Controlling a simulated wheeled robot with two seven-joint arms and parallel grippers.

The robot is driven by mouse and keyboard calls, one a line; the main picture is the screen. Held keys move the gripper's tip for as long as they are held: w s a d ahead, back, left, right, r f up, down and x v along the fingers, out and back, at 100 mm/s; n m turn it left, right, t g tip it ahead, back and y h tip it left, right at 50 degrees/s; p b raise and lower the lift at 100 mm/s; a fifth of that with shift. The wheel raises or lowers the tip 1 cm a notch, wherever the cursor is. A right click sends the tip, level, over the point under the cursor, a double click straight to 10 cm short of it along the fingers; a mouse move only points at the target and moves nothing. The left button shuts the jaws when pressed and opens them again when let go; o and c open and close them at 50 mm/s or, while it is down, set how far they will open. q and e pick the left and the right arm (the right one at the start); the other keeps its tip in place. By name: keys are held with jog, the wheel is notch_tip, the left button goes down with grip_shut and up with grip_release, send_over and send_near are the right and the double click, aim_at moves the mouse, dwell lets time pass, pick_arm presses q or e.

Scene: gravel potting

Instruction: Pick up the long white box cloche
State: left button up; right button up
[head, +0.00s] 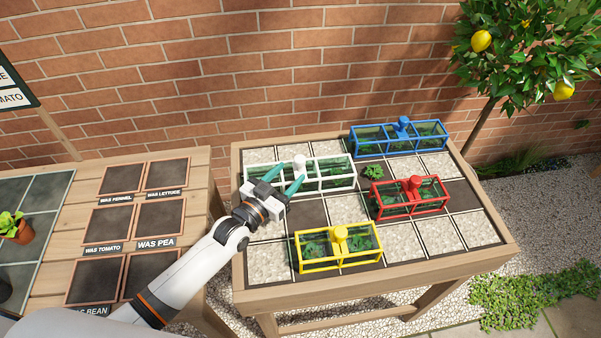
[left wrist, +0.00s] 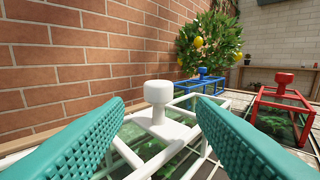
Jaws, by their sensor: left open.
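The long white box cloche (head: 331,169) sits on the gridded planting table, towards its back left, with green plants under its clear panes and a white knob on top. My left gripper (head: 279,176) is open and empty at the cloche's left end. In the left wrist view the white knob (left wrist: 158,97) stands ahead, between the two teal fingers (left wrist: 160,140) and beyond their tips, apart from both. Part of the cloche is hidden behind the fingers. My right gripper is not in view.
Blue (head: 370,147), red (head: 428,203) and yellow (head: 318,262) box cloches stand on the same table. A small bare plant (head: 373,172) is right of the white cloche. A brick wall (head: 200,80) rises behind. A labelled wooden table (head: 70,225) is at left.

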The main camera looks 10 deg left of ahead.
aim_at(296, 165)
pick_arm(q)
jog(key=p+x, duration=0.1)
jog(key=x, duration=0.5)
jog(key=shift+r, duration=0.1)
jog(key=shift+a+r, duration=0.1)
grip_shut()
